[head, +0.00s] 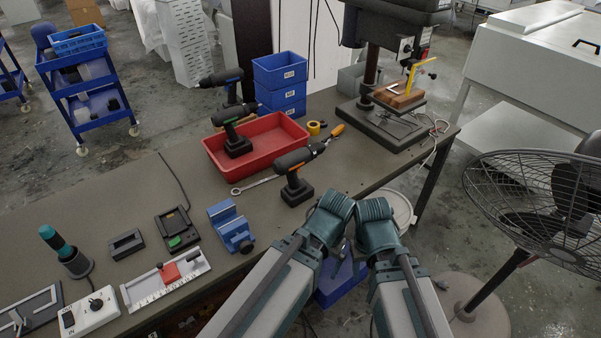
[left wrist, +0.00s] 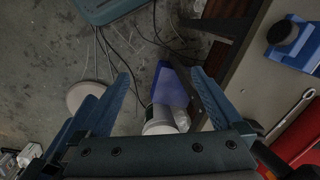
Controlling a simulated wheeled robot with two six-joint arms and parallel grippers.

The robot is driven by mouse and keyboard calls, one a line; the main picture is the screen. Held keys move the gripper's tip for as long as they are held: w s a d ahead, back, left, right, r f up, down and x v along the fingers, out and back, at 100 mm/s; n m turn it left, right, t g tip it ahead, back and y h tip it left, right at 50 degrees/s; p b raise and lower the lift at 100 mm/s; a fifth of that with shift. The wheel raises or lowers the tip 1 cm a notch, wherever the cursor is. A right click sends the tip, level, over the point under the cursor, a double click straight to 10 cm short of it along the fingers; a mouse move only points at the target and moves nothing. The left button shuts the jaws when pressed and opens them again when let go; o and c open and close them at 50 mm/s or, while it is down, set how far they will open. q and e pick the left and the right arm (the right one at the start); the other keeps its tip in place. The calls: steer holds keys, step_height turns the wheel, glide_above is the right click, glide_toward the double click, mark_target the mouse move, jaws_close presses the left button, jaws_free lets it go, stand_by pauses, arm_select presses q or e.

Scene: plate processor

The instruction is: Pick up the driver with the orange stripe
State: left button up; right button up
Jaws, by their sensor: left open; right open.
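The driver with the orange stripe (head: 298,175) is a black cordless drill standing upright on its battery on the bench, in front of the red tray. Its nose points up and right. In the head view my two arms reach in from below, and their wrists are close together at the bench's front edge. My right gripper (head: 358,246) is mostly hidden under its wrist; it is open and apart from the driver. My left gripper (left wrist: 159,76) is open and empty in the left wrist view, above the floor.
A wrench (head: 255,184) lies beside the orange-striped driver. A blue vise (head: 231,228) is left of it. A fan (head: 545,200) stands at the right.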

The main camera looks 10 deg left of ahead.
arm_select(q)
steer(key=w+f+n+h+b, duration=0.4)
steer(key=w+n+h+b, duration=0.1)
steer(key=n, duration=0.2)
steer(key=n+t+h+b, duration=0.8)
steer(key=n+t+b, duration=0.45)
steer(key=n, duration=1.25)
glide_toward(274, 168)
steer(key=shift+t, duration=0.75)
steer(key=x, duration=0.3)
steer(key=p+x, duration=0.1)
steer(key=x, duration=0.2)
steer(key=p+x, duration=0.1)
steer(key=x, duration=0.3)
steer(key=shift+s+d+f, duration=0.2)
steer(key=shift+d+f, duration=0.1)
steer(key=shift+f, duration=0.05)
steer(key=shift+d+x, duration=0.2)
steer(key=shift+x, duration=2.6)
steer(key=shift+s+r, duration=0.2)
steer(key=shift+s, duration=0.05)
jaws_close()
